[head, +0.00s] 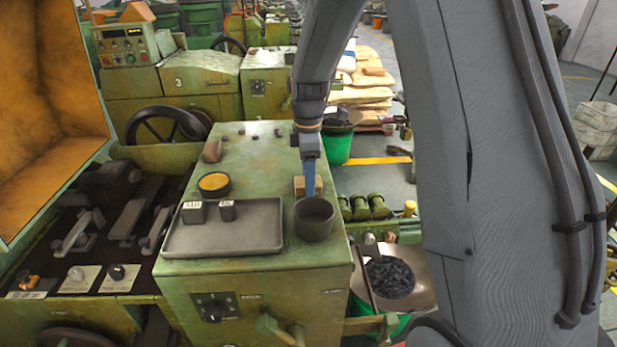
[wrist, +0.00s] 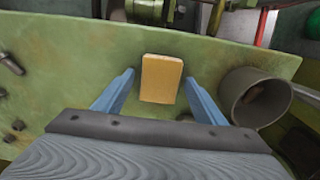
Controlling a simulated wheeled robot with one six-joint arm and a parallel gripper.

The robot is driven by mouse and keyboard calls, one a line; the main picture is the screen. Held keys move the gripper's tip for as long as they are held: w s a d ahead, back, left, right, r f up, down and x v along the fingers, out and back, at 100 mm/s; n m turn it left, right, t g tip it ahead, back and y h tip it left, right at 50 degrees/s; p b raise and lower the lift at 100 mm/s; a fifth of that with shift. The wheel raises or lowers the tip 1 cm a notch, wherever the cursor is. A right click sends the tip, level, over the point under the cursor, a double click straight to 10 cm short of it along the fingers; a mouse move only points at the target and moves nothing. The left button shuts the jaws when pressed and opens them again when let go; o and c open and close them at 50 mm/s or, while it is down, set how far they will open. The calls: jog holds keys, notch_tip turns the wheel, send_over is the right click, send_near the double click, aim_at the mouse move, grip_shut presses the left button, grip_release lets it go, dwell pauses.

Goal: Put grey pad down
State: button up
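My gripper (head: 311,190) points down over the green machine top, next to a small tan block (head: 299,186). In the wrist view my gripper (wrist: 160,78) has its two blue fingers apart, with the tan block (wrist: 161,78) between their tips. Green surface shows on both sides of the block, so nothing is gripped. A dark grey cup (head: 314,219) stands just in front of the gripper. In the wrist view the cup (wrist: 249,104) is at the right, with a small brownish-grey piece (wrist: 253,94) inside. I cannot make out for certain which thing is the grey pad.
A grey tray (head: 250,241) left of the cup carries two dark labelled blocks (head: 193,212) (head: 227,210). A dark bowl with yellow inside (head: 214,184) and a brown piece (head: 211,152) stand behind it. The machine top (head: 255,165) is mostly clear behind the tray.

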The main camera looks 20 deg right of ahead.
notch_tip(320, 180, up, 12)
jog(key=b, duration=0.3)
jog(key=shift+r+b, duration=0.2)
jog(key=shift+b, duration=0.2)
jog(key=shift+d, duration=0.1)
